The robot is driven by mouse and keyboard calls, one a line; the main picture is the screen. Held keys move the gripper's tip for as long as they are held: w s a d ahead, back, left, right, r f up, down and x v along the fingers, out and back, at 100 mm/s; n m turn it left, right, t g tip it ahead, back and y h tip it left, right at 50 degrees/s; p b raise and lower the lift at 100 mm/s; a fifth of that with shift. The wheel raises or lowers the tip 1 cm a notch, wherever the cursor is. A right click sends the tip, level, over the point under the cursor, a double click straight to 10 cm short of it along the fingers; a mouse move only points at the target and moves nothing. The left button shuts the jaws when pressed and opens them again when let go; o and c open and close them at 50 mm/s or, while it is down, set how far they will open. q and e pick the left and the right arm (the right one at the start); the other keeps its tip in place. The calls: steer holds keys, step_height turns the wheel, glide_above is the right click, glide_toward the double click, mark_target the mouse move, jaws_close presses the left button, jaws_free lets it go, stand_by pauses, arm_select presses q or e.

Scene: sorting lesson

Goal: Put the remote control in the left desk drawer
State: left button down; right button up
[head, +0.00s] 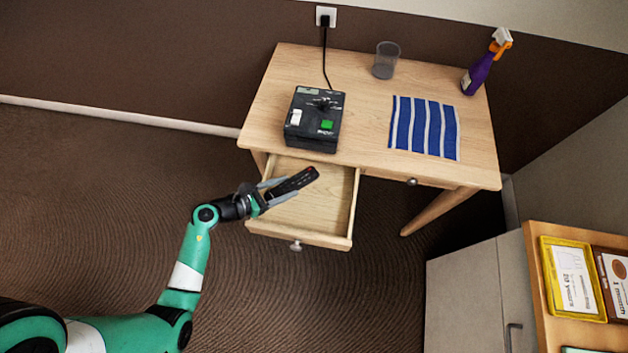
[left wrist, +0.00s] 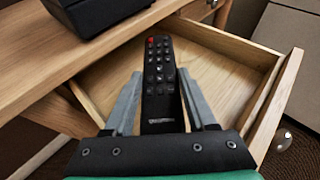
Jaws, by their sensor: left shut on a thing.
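The black remote control (head: 291,187) is held in my left gripper (head: 272,190), which is shut on it. The left desk drawer (head: 333,240) is pulled open and looks empty inside. The remote is over the drawer's opening; its exact height above the floor of the drawer is hard to tell. In the left wrist view the remote (left wrist: 159,85) lies between the two grey fingers (left wrist: 160,100), its red button at the far end, with the open drawer (left wrist: 225,85) behind it. My right gripper is not in view.
On the desk (head: 365,100) stand a black device (head: 314,120) with a green button, a grey cup (head: 386,60), a purple spray bottle (head: 484,66) and a blue striped cloth (head: 424,127). The right drawer (head: 408,180) is shut. A cabinet (head: 475,290) stands at the lower right.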

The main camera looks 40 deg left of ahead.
mark_target(316, 182)
arm_select(q)
steer(key=b+x, duration=0.1)
steer(key=x, duration=0.2)
steer(key=b+x, duration=0.1)
steer(key=x, duration=0.3)
steer(key=shift+s+f+b, duration=0.1)
steer(key=shift+f+b, duration=0.2)
steer(key=shift+f, duration=0.1)
steer(key=shift+w, duration=0.4)
steer(key=w+f+b, duration=0.3)
steer(key=shift+w+d, duration=0.35)
steer(key=shift+d, duration=0.05)
steer(key=shift+w, duration=0.15)
steer(key=shift+r, duration=0.1)
steer(key=shift+f, duration=0.25)
steer(key=shift+c, duration=1)
jaws_free()
